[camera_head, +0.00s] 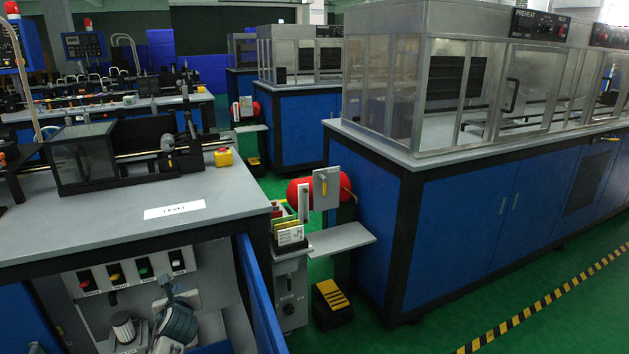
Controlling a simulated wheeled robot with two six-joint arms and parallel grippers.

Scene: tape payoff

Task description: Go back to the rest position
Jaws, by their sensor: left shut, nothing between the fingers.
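My right gripper is not in view.
Green floor (450,325) is clear at lower right.

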